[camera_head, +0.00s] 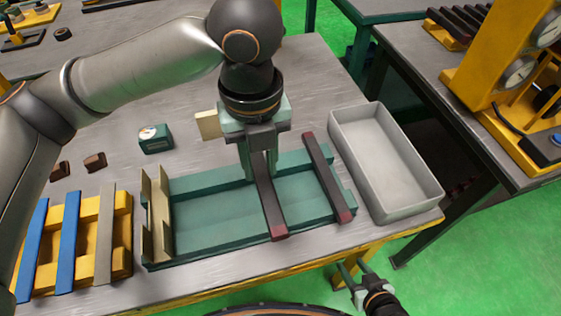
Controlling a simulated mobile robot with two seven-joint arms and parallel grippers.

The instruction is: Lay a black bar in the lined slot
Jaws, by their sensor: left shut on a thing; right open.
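My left gripper (260,172) points down over the teal tray (215,217) and is shut on a black bar (270,205) with a reddish near end. The gripper hides the bar's far end. A second black bar (327,178) with reddish ends lies across the tray's right side, apart from the held one. At the tray's left end stand tan upright walls with a gap between them, which look like the lined slot (157,215). No bar shows in that gap. My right gripper (353,283) is open and empty, beyond the table's front edge.
A yellow rack (121,235) with blue and grey strips stands left of the tray. An empty grey bin (385,160) stands at the right. A small green box (155,139), a tan piece (208,124) and brown blocks (95,161) sit behind.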

